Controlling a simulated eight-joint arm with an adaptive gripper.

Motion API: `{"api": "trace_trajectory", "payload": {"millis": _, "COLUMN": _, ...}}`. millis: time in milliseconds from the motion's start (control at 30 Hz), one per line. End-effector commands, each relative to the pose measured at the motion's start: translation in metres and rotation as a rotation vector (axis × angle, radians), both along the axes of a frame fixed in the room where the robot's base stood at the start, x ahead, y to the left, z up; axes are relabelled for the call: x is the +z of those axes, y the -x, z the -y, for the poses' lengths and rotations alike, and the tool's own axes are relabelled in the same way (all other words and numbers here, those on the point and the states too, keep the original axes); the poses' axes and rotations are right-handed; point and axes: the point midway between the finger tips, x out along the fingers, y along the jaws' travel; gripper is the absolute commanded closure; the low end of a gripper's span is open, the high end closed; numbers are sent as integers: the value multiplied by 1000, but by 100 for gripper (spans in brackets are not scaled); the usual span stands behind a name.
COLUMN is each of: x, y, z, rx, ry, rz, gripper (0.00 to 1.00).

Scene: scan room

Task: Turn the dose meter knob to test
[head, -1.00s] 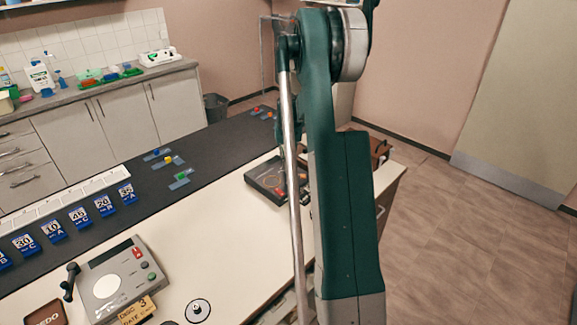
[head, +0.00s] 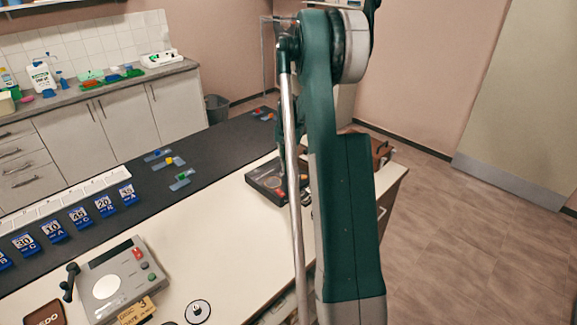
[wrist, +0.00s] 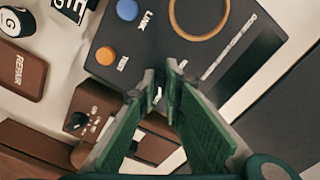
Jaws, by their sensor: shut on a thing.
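In the wrist view a brown box (wrist: 103,108) carries a small black knob (wrist: 79,121) with a white pointer and small printed labels, too blurred to read fully. Beside it lies a dark panel (wrist: 185,50) with a blue button by the word LINK and an orange button (wrist: 106,56) by the word TEST. My gripper (wrist: 162,88) is at the panel's near edge, right of the box's black knob. Its green fingers are close together on a small thing with a pale mark, mostly hidden.
The dark panel (head: 262,181) lies on the pale counter (head: 225,230) in the head view. A grey device (head: 107,282) with a handle and a round disc (head: 198,311) lie nearer.

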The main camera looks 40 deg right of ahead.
Motion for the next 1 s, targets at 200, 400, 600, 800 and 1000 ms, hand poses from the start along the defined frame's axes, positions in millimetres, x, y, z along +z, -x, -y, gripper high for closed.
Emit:
{"api": "trace_trajectory", "payload": {"millis": 200, "x": 0, "y": 0, "z": 0, "rx": 0, "ry": 1, "rz": 1, "gripper": 76}}
{"api": "trace_trajectory", "payload": {"millis": 400, "x": 0, "y": 0, "z": 0, "rx": 1, "ry": 0, "rz": 0, "gripper": 76}}
{"api": "trace_trajectory", "payload": {"millis": 600, "x": 2, "y": 0, "z": 0, "rx": 1, "ry": 0, "rz": 0, "gripper": 76}}
{"api": "trace_trajectory", "payload": {"millis": 800, "x": 16, "y": 0, "z": 0, "rx": 1, "ry": 0, "rz": 0, "gripper": 76}}
{"api": "trace_trajectory", "payload": {"millis": 1000, "x": 42, "y": 0, "z": 0, "rx": 1, "ry": 0, "rz": 0, "gripper": 76}}
